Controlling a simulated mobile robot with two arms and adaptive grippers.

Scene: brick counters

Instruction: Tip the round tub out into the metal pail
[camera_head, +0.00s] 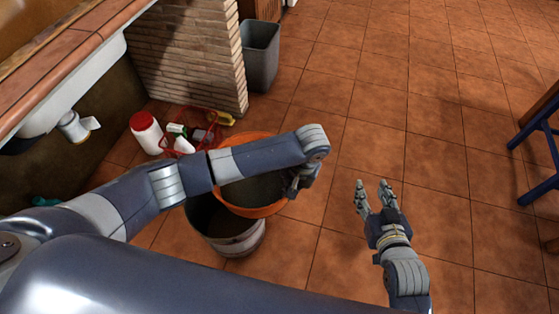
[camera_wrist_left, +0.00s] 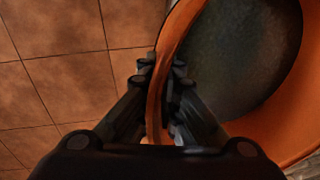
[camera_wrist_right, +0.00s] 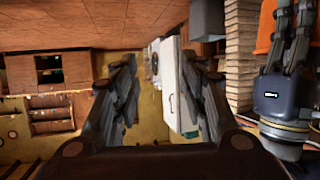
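The round tub (camera_head: 268,210) is orange with a dark grey inside. In the head view it sits over the metal pail (camera_head: 246,243), overlapping its far part, and looks slightly tilted. Part of the tub is hidden under my left forearm. My left gripper (camera_head: 299,186) is at the tub's right edge. In the left wrist view its fingers (camera_wrist_left: 163,85) are closed on the tub's rim (camera_wrist_left: 294,130), one on each side. I cannot tell whether the dark area is contents. My right gripper (camera_head: 373,187) is open and empty, to the right of the tub.
A red wire carrier (camera_head: 207,133) with bottles and a white jar with a red lid (camera_head: 146,132) stand left of the tub. A grey bin (camera_head: 261,55) stands by the brick pillar (camera_head: 190,55). A blue-legged stool (camera_head: 530,150) is at right. The tiled floor between is clear.

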